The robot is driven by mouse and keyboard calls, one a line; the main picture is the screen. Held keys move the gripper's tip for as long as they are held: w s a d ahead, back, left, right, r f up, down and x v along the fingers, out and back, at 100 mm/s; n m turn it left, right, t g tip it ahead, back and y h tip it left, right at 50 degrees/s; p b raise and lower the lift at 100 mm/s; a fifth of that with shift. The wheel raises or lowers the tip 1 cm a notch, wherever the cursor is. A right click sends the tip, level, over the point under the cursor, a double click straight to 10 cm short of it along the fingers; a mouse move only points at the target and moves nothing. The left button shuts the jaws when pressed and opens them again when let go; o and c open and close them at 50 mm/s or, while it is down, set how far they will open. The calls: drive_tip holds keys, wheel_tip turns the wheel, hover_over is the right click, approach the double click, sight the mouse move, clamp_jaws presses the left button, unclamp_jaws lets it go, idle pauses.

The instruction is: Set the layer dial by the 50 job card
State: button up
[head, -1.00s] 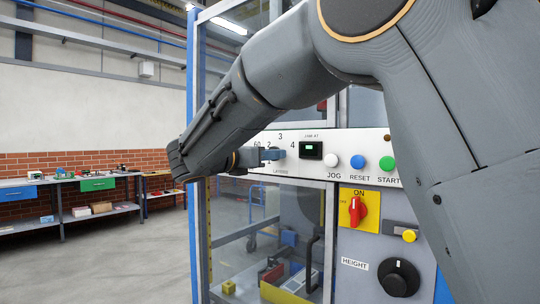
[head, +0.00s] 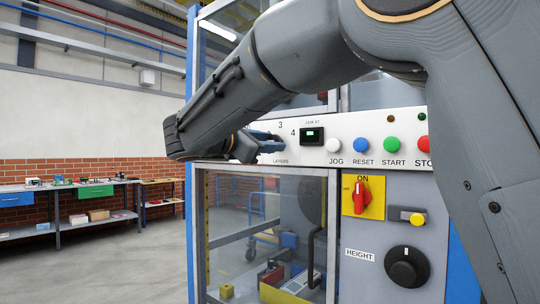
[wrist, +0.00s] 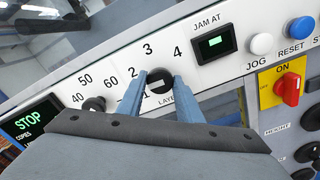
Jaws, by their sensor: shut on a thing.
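The layers dial (wrist: 160,84) is a dark round knob on the white panel, with the numbers 1 to 4 around it. My gripper (wrist: 160,80) is shut on it, one blue finger on each side, tilted with respect to the panel. The fingers hide part of the knob, and I cannot read where it points. In the head view my gripper (head: 268,143) is at the panel above the LAYERS label, and my arm covers the lower numbers. No job card can be made out.
A smaller dark knob (wrist: 95,104) with 40, 50 and 60 is left of the dial, near a STOP display (wrist: 32,122). Right are the JAM AT display (head: 311,135), several push buttons, a red switch (head: 361,197) and the HEIGHT knob (head: 407,267).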

drive_tip(key=shift+f+m+b, duration=0.1)
drive_tip(key=shift+m+b, duration=14.5)
drive_tip(key=shift+b, duration=0.1)
drive_tip(key=o, duration=1)
